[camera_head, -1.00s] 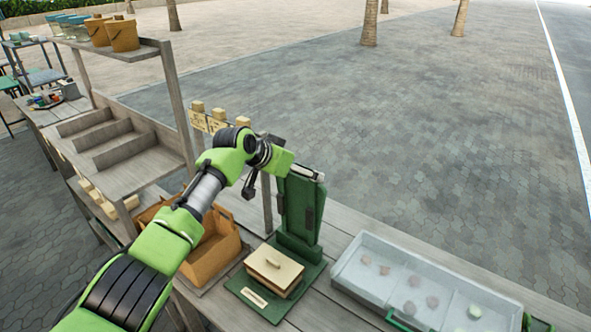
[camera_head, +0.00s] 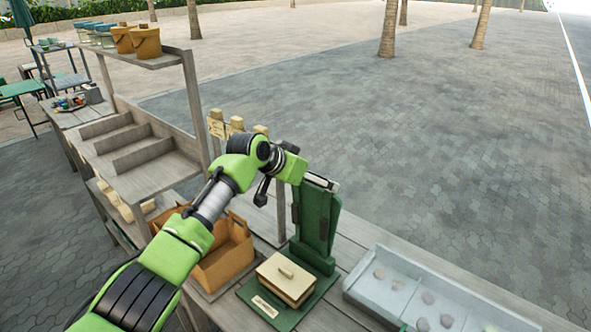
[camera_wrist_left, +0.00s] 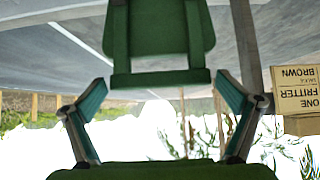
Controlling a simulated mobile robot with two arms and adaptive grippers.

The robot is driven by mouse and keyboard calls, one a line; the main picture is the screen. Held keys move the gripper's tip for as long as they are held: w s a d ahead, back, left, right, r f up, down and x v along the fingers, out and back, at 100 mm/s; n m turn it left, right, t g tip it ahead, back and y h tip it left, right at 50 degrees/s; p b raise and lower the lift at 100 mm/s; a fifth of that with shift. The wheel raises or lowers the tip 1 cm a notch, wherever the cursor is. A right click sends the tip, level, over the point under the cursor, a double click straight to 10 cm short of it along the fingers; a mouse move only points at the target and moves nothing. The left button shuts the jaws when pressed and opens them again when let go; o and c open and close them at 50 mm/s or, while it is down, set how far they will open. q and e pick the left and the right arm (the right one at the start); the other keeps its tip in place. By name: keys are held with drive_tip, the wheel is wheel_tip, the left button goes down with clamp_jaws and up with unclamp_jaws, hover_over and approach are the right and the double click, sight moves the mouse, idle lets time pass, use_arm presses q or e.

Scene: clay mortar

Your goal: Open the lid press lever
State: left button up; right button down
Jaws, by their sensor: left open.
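The dark green lid (camera_head: 318,218) of the press stands upright at the back of its green base plate (camera_head: 247,291) in the head view. A cream block with a small handle (camera_head: 285,279) sits on the base plate. My left arm reaches over to the top of the lid, where its gripper is mostly hidden in the head view. In the left wrist view my left gripper (camera_wrist_left: 162,84) is open, with one finger on each side of a green panel (camera_wrist_left: 157,35) and gaps on both sides. I cannot tell a separate lever. My right gripper is out of view.
An open orange-brown box (camera_head: 224,262) stands left of the press, and a pale tray (camera_head: 372,300) with several round pieces lies to its right. A wooden shelf (camera_head: 128,150) rises at the left. Cream signs (camera_head: 216,125) stand behind my arm.

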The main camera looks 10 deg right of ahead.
use_arm(q)
drive_tip(key=v, duration=1.1)
